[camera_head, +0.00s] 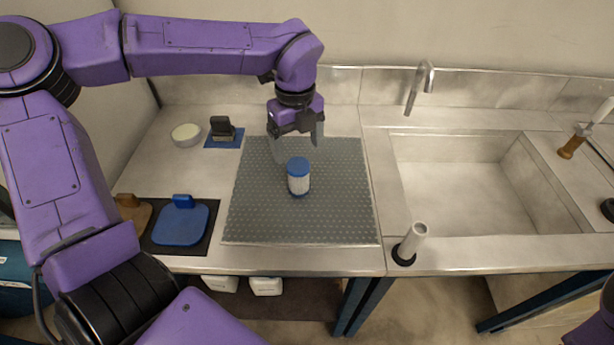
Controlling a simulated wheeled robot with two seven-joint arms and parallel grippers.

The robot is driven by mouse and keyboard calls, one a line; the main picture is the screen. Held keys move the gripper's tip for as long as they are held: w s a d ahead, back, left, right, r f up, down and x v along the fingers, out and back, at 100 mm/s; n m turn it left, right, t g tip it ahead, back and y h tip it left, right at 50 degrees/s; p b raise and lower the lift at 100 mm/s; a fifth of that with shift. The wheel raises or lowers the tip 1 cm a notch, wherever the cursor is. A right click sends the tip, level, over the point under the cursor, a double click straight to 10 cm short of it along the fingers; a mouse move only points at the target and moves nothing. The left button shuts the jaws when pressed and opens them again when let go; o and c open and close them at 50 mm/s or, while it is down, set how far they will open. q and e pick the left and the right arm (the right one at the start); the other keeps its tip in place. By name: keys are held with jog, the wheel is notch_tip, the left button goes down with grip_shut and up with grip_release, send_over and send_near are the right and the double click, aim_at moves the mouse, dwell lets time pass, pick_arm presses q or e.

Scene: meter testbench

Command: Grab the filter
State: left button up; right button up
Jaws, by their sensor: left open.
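The filter (298,178) is a small white ribbed cylinder with a blue cap and a blue base. It stands upright on the grey textured mat (258,218), near its middle. My left gripper (297,149) points down just behind and above the filter, its two pale fingers spread apart. The fingers are empty, and a gap seems to show between them and the filter's cap. Only a purple part of my right arm shows at the lower right corner; my right gripper is out of view.
A sink (465,185) with a faucet (419,88) is to the right. A short white tube (411,241) stands at the counter's front edge.

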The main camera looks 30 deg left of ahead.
aim_at(299, 176)
pick_arm(q)
jog(key=shift+f, duration=0.55)
notch_tip(299, 176, down, 9)
jog(key=p, duration=0.2)
jog(key=shift+p, duration=0.35)
jog(key=shift+w+f, duration=0.15)
jog(key=shift+f, duration=0.2)
jog(key=c, duration=1.2)
jog(key=shift+r, duration=0.15)
